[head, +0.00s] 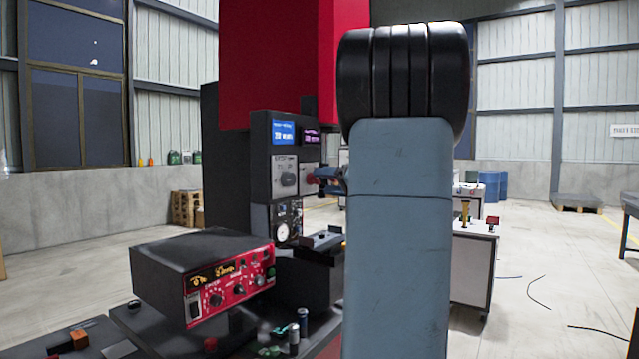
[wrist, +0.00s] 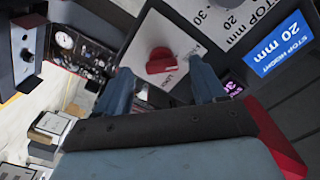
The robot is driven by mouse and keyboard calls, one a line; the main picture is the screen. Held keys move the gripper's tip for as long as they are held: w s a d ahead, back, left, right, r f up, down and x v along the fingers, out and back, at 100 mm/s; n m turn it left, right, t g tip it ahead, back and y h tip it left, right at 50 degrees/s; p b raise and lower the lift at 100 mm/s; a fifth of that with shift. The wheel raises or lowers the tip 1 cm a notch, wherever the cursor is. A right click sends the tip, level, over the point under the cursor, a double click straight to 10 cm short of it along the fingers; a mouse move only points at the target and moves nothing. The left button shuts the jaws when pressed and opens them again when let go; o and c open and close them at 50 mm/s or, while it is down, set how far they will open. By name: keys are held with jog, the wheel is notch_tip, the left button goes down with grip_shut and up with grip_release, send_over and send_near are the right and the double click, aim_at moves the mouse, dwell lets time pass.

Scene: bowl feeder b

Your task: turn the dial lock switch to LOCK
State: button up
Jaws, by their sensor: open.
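The dial lock switch is a red knob (wrist: 160,62) on a light plate in the wrist view. Small lettering beside it is too blurred to read surely. My gripper (wrist: 163,84) is open, with one blue finger on each side of the knob in the picture. The fingertips look short of the knob, and no contact shows. In the head view my gripper (head: 326,179) is small and partly hidden behind my arm, close to the control panel. A bit of red (head: 311,180) beside it is probably the knob.
A dark dial (head: 287,180) sits on a light plate left of my gripper, below a blue display (head: 284,132). A round gauge (head: 283,232) is lower down. A red-fronted control box (head: 232,285) stands on the bench at front left.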

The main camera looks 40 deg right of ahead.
aim_at(314, 179)
jog(key=shift+x, duration=1.45)
jog(key=shift+c, duration=0.5)
jog(key=c, duration=1)
jog(key=shift+o, duration=0.2)
